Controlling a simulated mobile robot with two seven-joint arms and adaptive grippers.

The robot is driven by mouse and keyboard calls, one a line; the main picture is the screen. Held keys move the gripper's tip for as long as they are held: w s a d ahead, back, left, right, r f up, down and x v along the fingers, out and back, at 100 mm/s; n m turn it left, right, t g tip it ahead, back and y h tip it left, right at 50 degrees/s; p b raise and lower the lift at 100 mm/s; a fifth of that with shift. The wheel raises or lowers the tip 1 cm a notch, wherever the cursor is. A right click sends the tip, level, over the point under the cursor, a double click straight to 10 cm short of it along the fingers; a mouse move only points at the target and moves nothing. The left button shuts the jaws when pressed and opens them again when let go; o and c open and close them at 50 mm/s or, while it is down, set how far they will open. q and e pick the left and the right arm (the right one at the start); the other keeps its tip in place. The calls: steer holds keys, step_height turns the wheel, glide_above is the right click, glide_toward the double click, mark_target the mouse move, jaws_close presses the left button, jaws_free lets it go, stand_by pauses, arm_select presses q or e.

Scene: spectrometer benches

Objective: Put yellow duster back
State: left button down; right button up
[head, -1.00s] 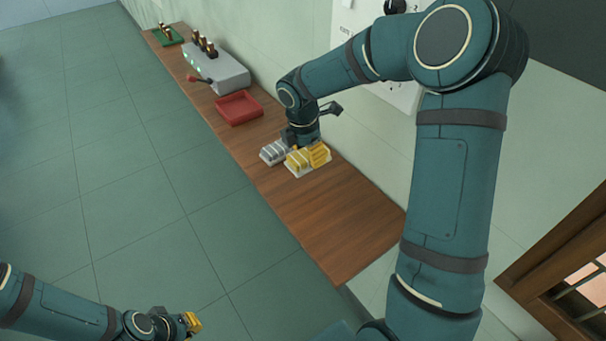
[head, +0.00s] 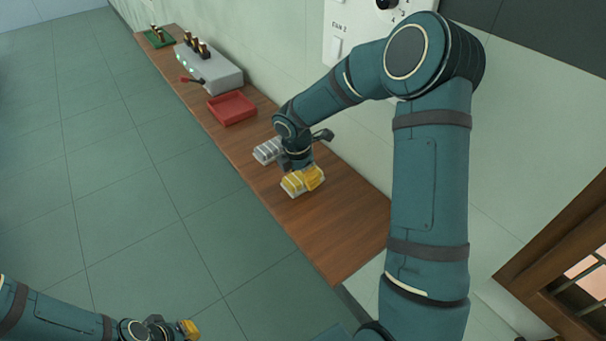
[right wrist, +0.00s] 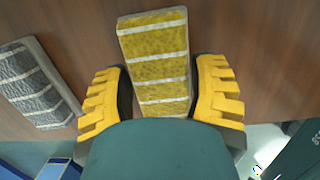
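The yellow duster (head: 293,186), a striped yellow and white block, is at my right gripper (head: 311,177) over the middle of the bench. My left gripper (head: 189,329) is low at the bottom left, away from the bench.
The wooden bench (head: 340,235) runs along the wall, its near end bare. A red tray (head: 232,108), a grey instrument box (head: 212,72) with a red-ended lever and a green rack (head: 158,38) stand farther along. A wall panel (head: 345,38) is behind my right arm.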

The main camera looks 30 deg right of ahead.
mark_target(297, 177)
steer(key=shift+o, duration=1.2)
step_height(297, 177, up, 12)
steer(key=a+p, duration=0.1)
steer(key=p, duration=0.1)
steer(key=shift+a, duration=0.35)
